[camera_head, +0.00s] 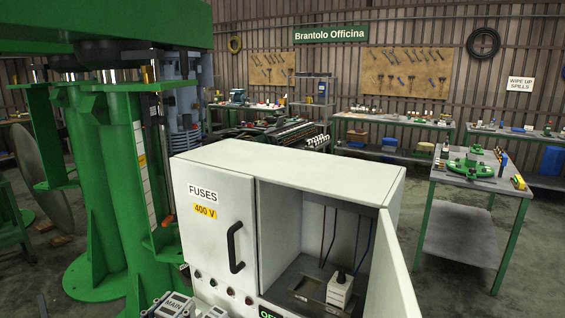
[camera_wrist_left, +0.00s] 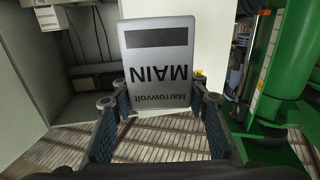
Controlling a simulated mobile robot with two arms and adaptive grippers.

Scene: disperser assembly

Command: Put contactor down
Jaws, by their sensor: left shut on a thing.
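The contactor (camera_wrist_left: 158,62) is a light grey box lettered MAIN and Marrowvolt, with a dark window. My left gripper (camera_wrist_left: 160,105) is shut on it, a blue-padded finger on either side. In the head view the contactor (camera_head: 174,304) shows at the bottom edge, in front of the cabinet's closed door and outside the open bay. Most of my left gripper is cut off there. The white cabinet (camera_head: 290,170) has an open right bay with a dark tray (camera_head: 308,292) at the bottom. A white wired unit (camera_head: 340,291) stands in it. My right gripper is not in view.
The closed door (camera_head: 217,225) reads FUSES 400 V and has a black handle (camera_head: 235,247). The open door (camera_head: 402,278) swings out at the right. A green press (camera_head: 110,190) stands close on the left. Workbenches (camera_head: 475,181) stand farther back.

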